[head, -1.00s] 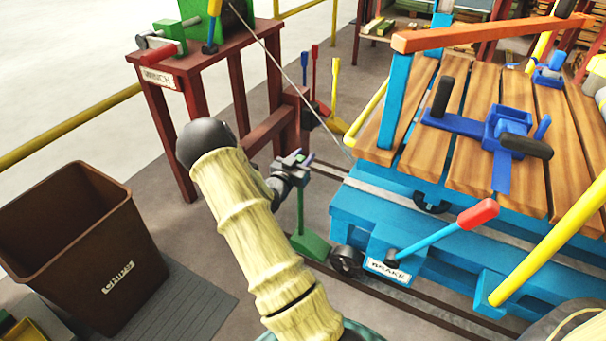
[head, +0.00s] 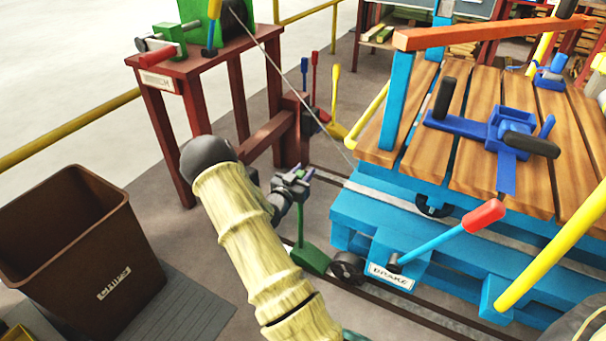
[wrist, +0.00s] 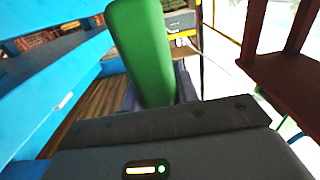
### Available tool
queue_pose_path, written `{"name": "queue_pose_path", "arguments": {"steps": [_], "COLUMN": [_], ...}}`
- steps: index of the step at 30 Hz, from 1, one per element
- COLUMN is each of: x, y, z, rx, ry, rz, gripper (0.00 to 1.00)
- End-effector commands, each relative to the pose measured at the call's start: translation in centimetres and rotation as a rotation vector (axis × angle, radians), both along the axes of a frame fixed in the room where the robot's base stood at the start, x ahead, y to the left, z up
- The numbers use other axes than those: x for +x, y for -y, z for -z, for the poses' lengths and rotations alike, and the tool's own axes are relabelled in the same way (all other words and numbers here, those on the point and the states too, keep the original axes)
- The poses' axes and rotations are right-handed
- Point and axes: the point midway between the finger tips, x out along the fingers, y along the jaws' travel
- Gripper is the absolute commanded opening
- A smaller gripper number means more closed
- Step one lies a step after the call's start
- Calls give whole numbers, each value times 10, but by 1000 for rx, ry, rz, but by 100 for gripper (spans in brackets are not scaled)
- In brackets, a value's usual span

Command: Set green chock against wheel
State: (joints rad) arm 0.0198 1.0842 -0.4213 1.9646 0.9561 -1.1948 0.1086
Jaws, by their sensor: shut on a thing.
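The green chock (head: 311,259) has a wedge-shaped foot and a tall upright handle (head: 300,217). My gripper (head: 296,178) is shut on the upper part of this handle. In the wrist view the green handle (wrist: 142,55) rises between the jaws, and the foot is out of sight. The wheel (head: 348,267) is a small dark wheel low on the blue cart, just right of the chock's foot. The foot's right end is at or very near the wheel's left edge; I cannot tell whether they touch. It sits low over the rail.
The blue cart (head: 365,214) with its wooden deck fills the right. A red-tipped brake lever (head: 445,235) sticks out above the wheel. The red winch stand (head: 160,85) is behind my arm. A brown bin (head: 75,250) stands at the left.

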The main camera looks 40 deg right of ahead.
Motion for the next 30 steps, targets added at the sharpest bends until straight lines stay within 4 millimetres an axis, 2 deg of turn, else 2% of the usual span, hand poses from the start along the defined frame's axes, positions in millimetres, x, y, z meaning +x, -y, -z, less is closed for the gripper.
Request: {"name": "queue_pose_path", "arguments": {"steps": [5, 6, 9, 20, 26, 30], "x": [0, 0, 0, 0, -9, -19], "y": [1, 0, 0, 0, -24, -49], "z": [1, 3, 2, -2, -2, -3], "rx": [-5, 0, 1, 1, 2, 3], "ry": [2, 0, -1, 0, -4, -4], "rz": [0, 0, 0, 0, -3, -4], "gripper": [0, 37, 52, 52, 52, 52]}}
